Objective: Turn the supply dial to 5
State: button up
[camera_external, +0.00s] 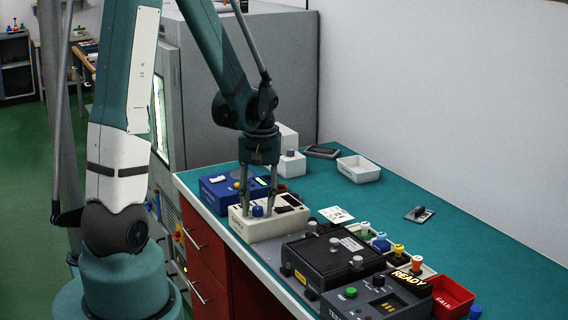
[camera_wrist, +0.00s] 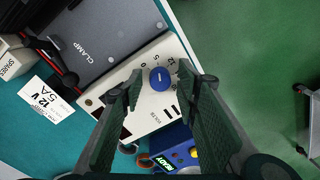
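The supply dial is a round blue knob (camera_wrist: 161,79) on a cream-white supply box (camera_wrist: 158,108), with printed marks including 0, 5 and 12 along its far side in the wrist view. A short pale line shows on the knob; which mark it points at is too small to tell. In the external view the knob (camera_external: 257,211) sits on the supply box (camera_external: 262,229) near the table's front edge. My gripper (camera_wrist: 160,84) points down over the box, its fingers spread on either side of the knob, with gaps visible. It is open and holds nothing.
A dark clamp box (camera_external: 333,259) stands right of the supply, with a tester (camera_external: 377,299) reading READY beyond it. A blue box (camera_external: 234,190) stands close on the left. A card (camera_wrist: 49,100) printed 12 V 5A lies beside the supply. The table's back right is mostly clear.

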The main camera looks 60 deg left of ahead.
aim_at(261, 207)
jog(key=shift+r, duration=0.15)
dwell(0.3)
notch_tip(261, 207, up, 12)
jog(key=shift+w+d+f, duration=0.15)
jog(key=shift+w+f, duration=0.05)
dwell(0.6)
dwell(0.6)
jog(key=s+d+r+m+t+b, duration=0.1)
jog(key=d+r+m+t, duration=0.1)
jog(key=d, duration=0.7)
jog(key=s+d+r+m+t+b, duration=0.1)
jog(key=s+d+r+m+t, duration=0.1)
jog(key=d+m, duration=0.3)
jog(key=s+d+r+m+t+b, duration=0.2)
jog(key=d+r+m+t, duration=0.1)
jog(key=d, duration=1)
jog(key=shift+d+m+t, duration=0.35)
jog(key=shift+m+t, duration=0.05)
jog(key=shift+m, duration=0.2)
jog(key=shift+r, duration=0.1)
dwell(2.0)
